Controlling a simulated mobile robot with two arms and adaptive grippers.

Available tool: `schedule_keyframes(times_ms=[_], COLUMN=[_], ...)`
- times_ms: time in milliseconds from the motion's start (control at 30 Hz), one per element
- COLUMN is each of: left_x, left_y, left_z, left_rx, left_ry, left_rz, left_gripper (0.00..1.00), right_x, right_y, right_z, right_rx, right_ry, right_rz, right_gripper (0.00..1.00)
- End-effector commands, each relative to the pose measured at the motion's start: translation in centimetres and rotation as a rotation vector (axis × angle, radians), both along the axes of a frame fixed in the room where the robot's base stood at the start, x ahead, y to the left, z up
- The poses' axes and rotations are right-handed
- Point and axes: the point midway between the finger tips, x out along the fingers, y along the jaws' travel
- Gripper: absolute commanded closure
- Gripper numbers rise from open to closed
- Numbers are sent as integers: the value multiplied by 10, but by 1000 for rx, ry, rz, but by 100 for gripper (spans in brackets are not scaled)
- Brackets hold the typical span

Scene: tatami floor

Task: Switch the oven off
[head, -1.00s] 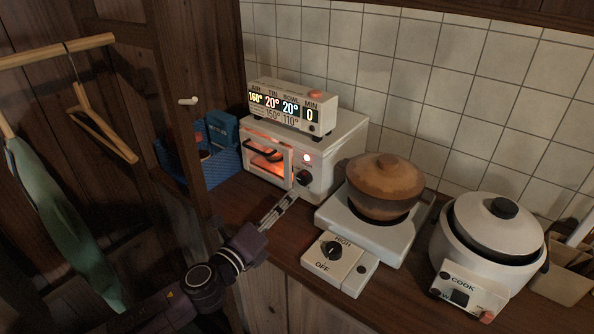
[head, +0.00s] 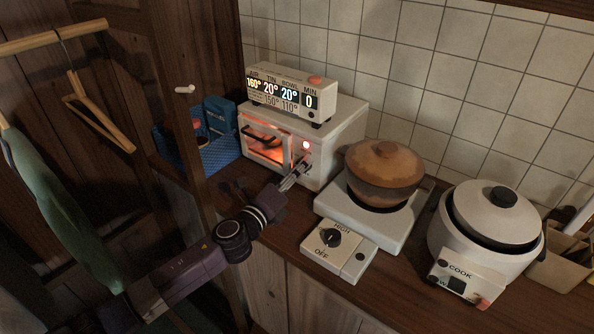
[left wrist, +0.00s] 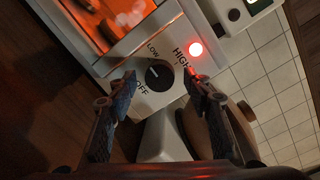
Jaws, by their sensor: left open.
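The white toaster oven (head: 330,141) stands on the counter, its inside glowing orange behind the glass door. Its red lamp (head: 306,145) is lit. In the left wrist view the black knob (left wrist: 158,75) sits on the panel between the words OFF, LOW and HIGH, and its pale mark points up-left, near LOW. The lit lamp (left wrist: 195,49) shows beside HIGH. My left gripper (head: 300,168) is at the oven's front panel and hides most of the knob in the head view. Its open fingers (left wrist: 161,84) flank the knob, with gaps on both sides. My right gripper is not in view.
A display box (head: 290,94) reading 160°, 20°, 20° and 0 stands on the oven. A brown lidded pot (head: 384,170) sits on a hot plate (head: 338,246) to the right, by a white cooker (head: 486,236). A blue basket (head: 220,154) is left of the oven.

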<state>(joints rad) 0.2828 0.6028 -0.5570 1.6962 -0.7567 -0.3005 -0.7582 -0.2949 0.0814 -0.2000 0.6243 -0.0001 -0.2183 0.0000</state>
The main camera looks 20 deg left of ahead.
Motion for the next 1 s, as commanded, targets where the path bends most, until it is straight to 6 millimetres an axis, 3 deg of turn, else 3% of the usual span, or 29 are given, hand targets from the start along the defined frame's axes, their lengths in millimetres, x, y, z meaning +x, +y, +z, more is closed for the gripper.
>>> schedule_keyframes(times_ms=[133,500,1000], left_x=[0,0,0], left_y=[0,0,0], left_z=[0,0,2], left_rx=[0,0,-134], left_ry=[0,1,49], left_rz=[0,1,2], left_gripper=[55,96,96], right_x=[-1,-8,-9], right_y=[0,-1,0], right_z=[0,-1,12], right_rx=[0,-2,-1], right_ry=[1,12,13], right_rz=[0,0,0], right_gripper=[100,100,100])
